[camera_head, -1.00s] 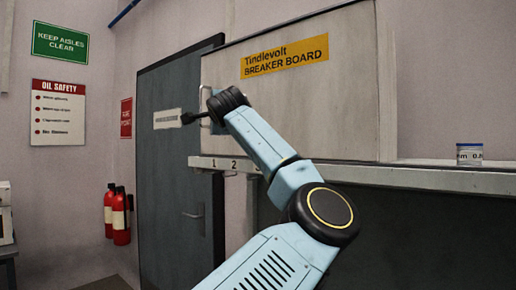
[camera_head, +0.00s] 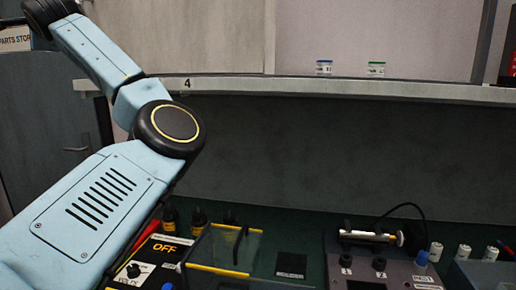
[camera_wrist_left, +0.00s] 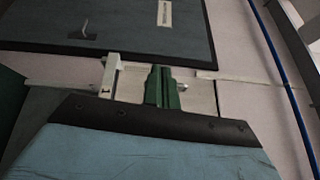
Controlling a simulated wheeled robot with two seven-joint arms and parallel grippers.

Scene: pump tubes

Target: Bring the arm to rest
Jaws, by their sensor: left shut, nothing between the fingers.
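My left arm rises from the lower left in the head view and bends up toward the top left corner. The gripper end is cut off there by the frame's edge. In the left wrist view my left gripper (camera_wrist_left: 163,88) shows as two green fingers side by side, shut with nothing between them. The gripper appears to be up in the air, and no task object is at it. My right gripper is in neither view.
Below, the bench holds an OFF box (camera_head: 150,262), a clear yellow-edged bin (camera_head: 218,270) and a grey device (camera_head: 372,270). A door (camera_head: 40,130) stands left.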

